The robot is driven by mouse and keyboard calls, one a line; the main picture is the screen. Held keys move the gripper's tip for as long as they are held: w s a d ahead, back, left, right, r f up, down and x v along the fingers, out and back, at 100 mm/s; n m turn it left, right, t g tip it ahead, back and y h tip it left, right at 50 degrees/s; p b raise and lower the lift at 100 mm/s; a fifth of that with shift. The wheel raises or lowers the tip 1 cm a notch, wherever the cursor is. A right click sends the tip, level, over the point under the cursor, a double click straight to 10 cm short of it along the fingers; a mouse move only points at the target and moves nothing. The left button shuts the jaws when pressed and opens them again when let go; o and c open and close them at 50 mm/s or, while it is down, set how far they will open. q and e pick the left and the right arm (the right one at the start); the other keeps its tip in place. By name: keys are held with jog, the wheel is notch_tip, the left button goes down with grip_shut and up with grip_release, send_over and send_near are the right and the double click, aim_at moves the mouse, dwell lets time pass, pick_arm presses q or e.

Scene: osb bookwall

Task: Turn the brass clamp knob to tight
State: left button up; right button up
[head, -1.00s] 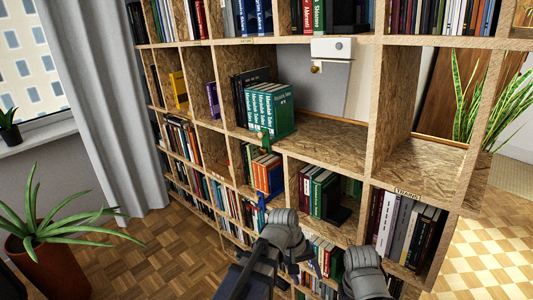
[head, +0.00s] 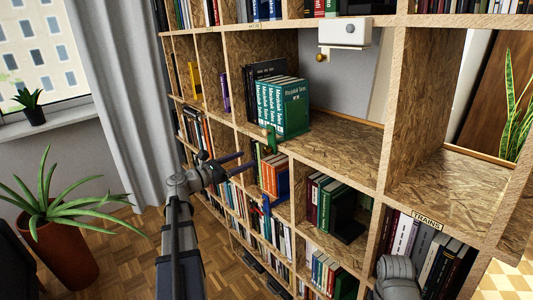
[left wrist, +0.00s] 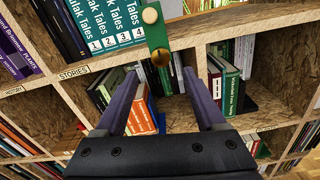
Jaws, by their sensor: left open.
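A green clamp (head: 270,138) sits on the shelf edge below the green books. It also shows in the left wrist view (left wrist: 156,32), with a cream ball at its top and a brass knob (left wrist: 160,57) at its lower end. The knob's setting cannot be read. My left gripper (head: 247,160) is open and empty, to the left of and a little below the clamp in the head view. In the left wrist view the knob appears just beyond and between the two fingertips, apart from them. My right gripper is not in view; only part of that arm shows.
Green books (head: 283,105) stand above the clamp and orange books (head: 275,175) in the compartment below. A blue object (head: 267,205) hangs on a lower shelf edge. A potted plant (head: 55,225) stands left.

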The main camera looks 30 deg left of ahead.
aim_at(264, 151)
pick_arm(q)
jog(key=shift+x, duration=3.9)
jog(key=shift+c, duration=0.2)
grip_shut()
